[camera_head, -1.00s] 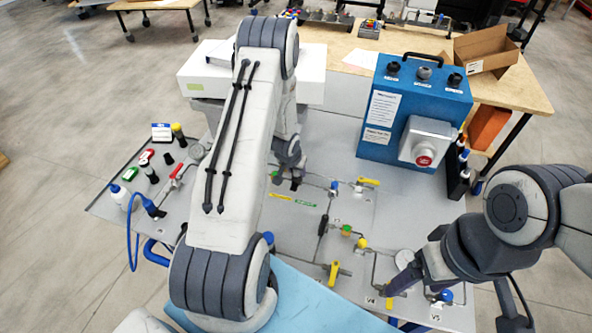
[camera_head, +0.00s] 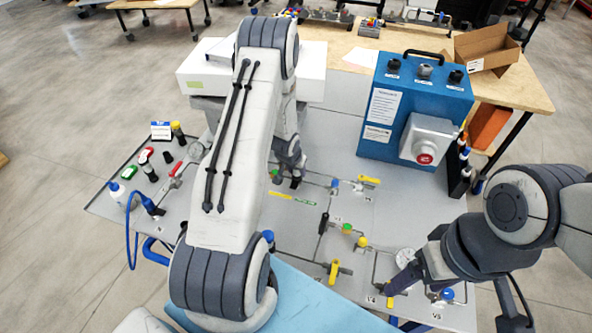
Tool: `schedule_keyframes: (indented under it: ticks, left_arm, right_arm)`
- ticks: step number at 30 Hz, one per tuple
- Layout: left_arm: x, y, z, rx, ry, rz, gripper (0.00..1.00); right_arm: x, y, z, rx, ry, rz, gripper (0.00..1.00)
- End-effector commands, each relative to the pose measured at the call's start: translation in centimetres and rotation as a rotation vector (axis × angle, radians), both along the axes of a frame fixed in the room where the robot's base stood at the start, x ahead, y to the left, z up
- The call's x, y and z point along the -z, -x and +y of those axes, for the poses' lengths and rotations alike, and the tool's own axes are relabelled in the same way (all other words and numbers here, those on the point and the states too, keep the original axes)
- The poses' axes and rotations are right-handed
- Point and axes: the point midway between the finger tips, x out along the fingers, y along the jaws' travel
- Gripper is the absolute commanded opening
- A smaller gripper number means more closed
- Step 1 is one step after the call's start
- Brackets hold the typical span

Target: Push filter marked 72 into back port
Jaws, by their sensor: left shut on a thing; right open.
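My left gripper (camera_head: 292,177) is low over the back part of the grey panel (camera_head: 300,232), beside a green-topped fitting (camera_head: 275,176). It is shut on a small part, mostly hidden by the fingers and the arm. I cannot read a 72 on any part at this size, and the back port is not clearly visible. My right gripper (camera_head: 391,294) is open at the front right of the panel, beside a yellow part (camera_head: 389,303). I cannot tell whether it touches it.
A blue box with a red button (camera_head: 415,110) stands at the back right. Yellow-handled valves (camera_head: 334,272) and pipes cover the panel. My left arm hides the panel's middle left.

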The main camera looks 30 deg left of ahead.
Motion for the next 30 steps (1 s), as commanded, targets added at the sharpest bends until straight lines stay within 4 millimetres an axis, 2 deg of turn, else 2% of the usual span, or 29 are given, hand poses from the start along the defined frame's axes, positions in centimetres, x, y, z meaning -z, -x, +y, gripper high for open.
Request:
schedule_keyframes:
  ticks: [8,9,11,23,26,30]
  left_arm:
    - [0.1,0.0,0.0,0.000,0.000,0.001,0.00]
    - [0.1,0.0,0.0,0.000,0.000,0.001,0.58]
    - [0.1,0.0,0.0,0.000,0.000,0.001,0.78]
    - [-0.4,0.2,0.0,0.000,0.000,0.001,0.78]
    - [-1.5,0.6,-0.1,-0.001,0.000,-0.001,0.78]
    - [-3.9,1.6,-0.3,0.000,-0.001,-0.002,0.78]
  right_arm:
    - [0.1,0.0,0.0,0.000,0.000,0.000,0.78]
    - [0.1,0.0,0.0,0.000,0.000,0.000,0.78]
    - [0.1,0.0,0.0,0.000,0.000,0.000,0.78]
    - [0.2,0.0,0.0,0.000,0.000,0.000,0.78]
    - [0.4,0.0,0.0,0.000,0.000,0.000,0.78]
    - [0.6,0.0,0.0,0.000,0.000,0.000,0.78]
